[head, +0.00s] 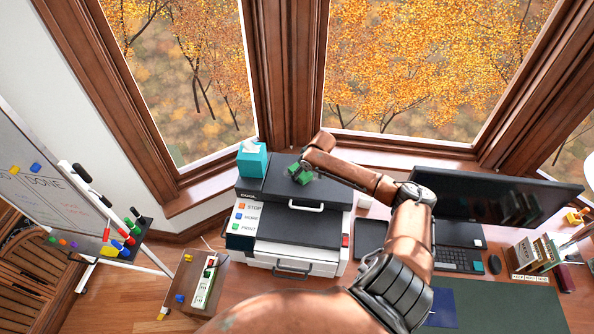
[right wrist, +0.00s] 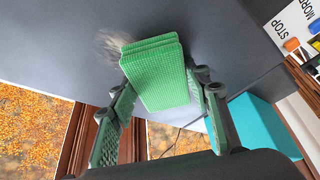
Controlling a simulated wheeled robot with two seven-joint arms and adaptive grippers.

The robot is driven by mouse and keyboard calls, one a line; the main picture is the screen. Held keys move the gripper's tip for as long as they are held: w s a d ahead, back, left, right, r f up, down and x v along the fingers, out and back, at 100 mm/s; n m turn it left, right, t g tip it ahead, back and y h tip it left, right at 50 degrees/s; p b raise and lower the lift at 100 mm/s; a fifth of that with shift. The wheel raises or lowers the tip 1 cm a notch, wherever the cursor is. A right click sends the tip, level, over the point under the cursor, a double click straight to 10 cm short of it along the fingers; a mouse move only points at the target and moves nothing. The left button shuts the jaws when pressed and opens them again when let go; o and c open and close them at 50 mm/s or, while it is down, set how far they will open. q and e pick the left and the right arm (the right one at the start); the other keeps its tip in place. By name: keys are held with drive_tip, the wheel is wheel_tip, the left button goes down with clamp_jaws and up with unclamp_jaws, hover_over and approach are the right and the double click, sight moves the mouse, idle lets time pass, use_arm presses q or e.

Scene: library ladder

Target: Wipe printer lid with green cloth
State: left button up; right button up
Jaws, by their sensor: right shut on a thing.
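The printer (head: 290,222) stands by the window with its dark lid (head: 320,192) closed. The green cloth (head: 300,172) is on the lid near its back edge. In the right wrist view the cloth (right wrist: 157,72) is a folded, textured green pad, held against or very close to the dark lid (right wrist: 215,35). A greyish smudge (right wrist: 112,44) shows on the lid beside the cloth. My right gripper (head: 304,168) is shut on the cloth; its green fingers (right wrist: 160,110) are on either side of it. My left gripper is not in view.
A teal tissue box (head: 252,160) stands on the printer's back left corner, close to the cloth. A monitor (head: 490,200) and keyboard (head: 460,258) are to the right. A whiteboard (head: 45,185) with markers and a small box with a power strip (head: 206,283) are left.

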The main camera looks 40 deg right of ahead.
sight(310, 174)
drive_tip(key=shift+s+d, duration=0.8)
drive_tip(key=shift+s, duration=0.25)
drive_tip(key=shift+s+d, duration=0.85)
drive_tip(key=shift+s, duration=0.15)
drive_tip(key=shift+s+d, duration=0.8)
drive_tip(key=shift+s, duration=0.25)
drive_tip(key=shift+w+a, duration=0.1)
drive_tip(key=shift+w+a+f, duration=0.15)
drive_tip(key=shift+w+a, duration=0.6)
drive_tip(key=shift+w, duration=0.05)
drive_tip(key=shift+w+a+f, duration=0.1)
drive_tip(key=shift+w+a, duration=0.6)
drive_tip(key=shift+w, duration=0.1)
drive_tip(key=shift+w+a+r, duration=0.1)
drive_tip(key=shift+w+a, duration=0.95)
drive_tip(key=shift+w, duration=0.35)
drive_tip(key=shift+w+a+r, duration=0.1)
drive_tip(key=shift+w+a, duration=0.95)
drive_tip(key=shift+w, duration=0.35)
drive_tip(key=shift+w+a+r, duration=0.1)
drive_tip(key=shift+w+a, duration=0.95)
drive_tip(key=shift+w, duration=0.35)
drive_tip(key=shift+r, duration=3.05)
